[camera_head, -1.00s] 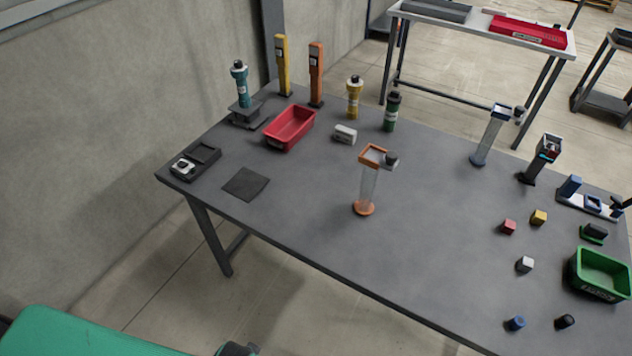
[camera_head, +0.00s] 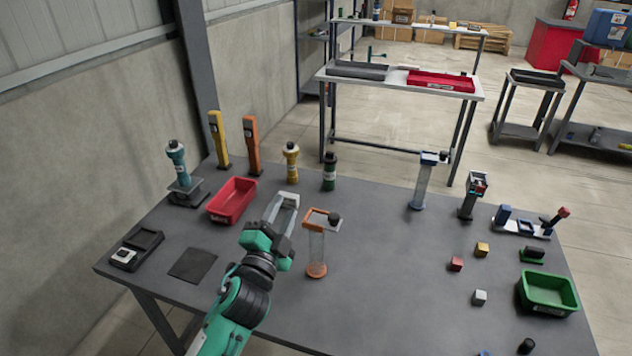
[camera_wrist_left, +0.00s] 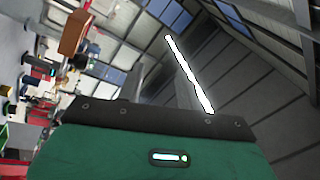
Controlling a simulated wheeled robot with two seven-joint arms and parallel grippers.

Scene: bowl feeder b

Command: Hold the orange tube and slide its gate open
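The orange tube is a clear upright tube (camera_head: 316,246) with an orange base (camera_head: 316,271) and a square orange collar (camera_head: 311,222) on top. A light plate with a dark knob (camera_head: 334,219) sticks out to the right of the collar; I cannot tell how far the gate is shut. My left gripper (camera_head: 286,203), with a green body and pale fingers, is over the table just left of the tube, apart from it. Nothing shows in its grip, and its finger gap is unclear. My right gripper is not in view.
A red bin (camera_head: 232,201) stands behind and left of my left gripper. A dark mat (camera_head: 192,264) lies at front left. A blue-topped tube (camera_head: 421,183) stands at back right. Small cubes (camera_head: 480,297) and a green bin (camera_head: 549,292) are at right. The table right of the tube is clear.

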